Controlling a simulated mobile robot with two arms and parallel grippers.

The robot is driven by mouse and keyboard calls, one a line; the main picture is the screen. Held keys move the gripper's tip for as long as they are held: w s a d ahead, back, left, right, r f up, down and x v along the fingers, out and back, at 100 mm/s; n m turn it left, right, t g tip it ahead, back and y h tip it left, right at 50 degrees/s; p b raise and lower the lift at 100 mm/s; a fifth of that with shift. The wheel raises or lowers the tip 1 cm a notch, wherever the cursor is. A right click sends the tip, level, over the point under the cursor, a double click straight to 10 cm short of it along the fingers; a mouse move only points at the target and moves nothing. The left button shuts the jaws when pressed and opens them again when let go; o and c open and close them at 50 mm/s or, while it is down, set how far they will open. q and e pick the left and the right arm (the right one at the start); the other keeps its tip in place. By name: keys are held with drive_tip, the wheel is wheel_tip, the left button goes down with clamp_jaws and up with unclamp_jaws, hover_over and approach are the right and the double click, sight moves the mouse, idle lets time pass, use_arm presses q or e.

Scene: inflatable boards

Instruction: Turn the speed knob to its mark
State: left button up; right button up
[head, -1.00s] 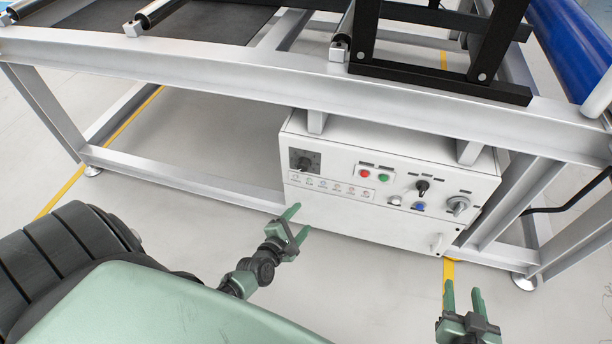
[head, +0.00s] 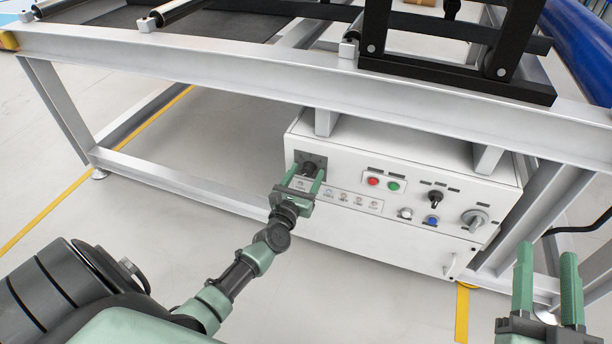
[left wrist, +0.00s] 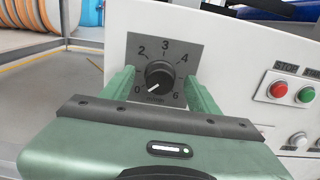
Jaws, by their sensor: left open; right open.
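The speed knob (left wrist: 159,76) is a black round dial on a dark square plate (left wrist: 178,51) marked with numbers from 0 to 6. In the left wrist view its white pointer line aims to the lower left, near 0. In the head view the knob (head: 309,168) is at the upper left of the white control box. My left gripper (head: 306,182) is open, its green fingers on either side of the knob; I cannot tell whether they touch it. The gripper also shows in the left wrist view (left wrist: 160,92). My right gripper (head: 545,280) is open and empty at the lower right.
The white control box (head: 370,232) hangs under a grey frame beam (head: 250,85). Red (head: 373,182) and green (head: 393,187) buttons, a black selector (head: 435,197), a blue button (head: 432,221) and a grey rotary switch (head: 474,219) lie right of the knob. Floor left of the box is clear.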

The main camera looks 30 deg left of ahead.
use_arm(q)
drive_tip(key=shift+w, duration=0.15)
clamp_jaws()
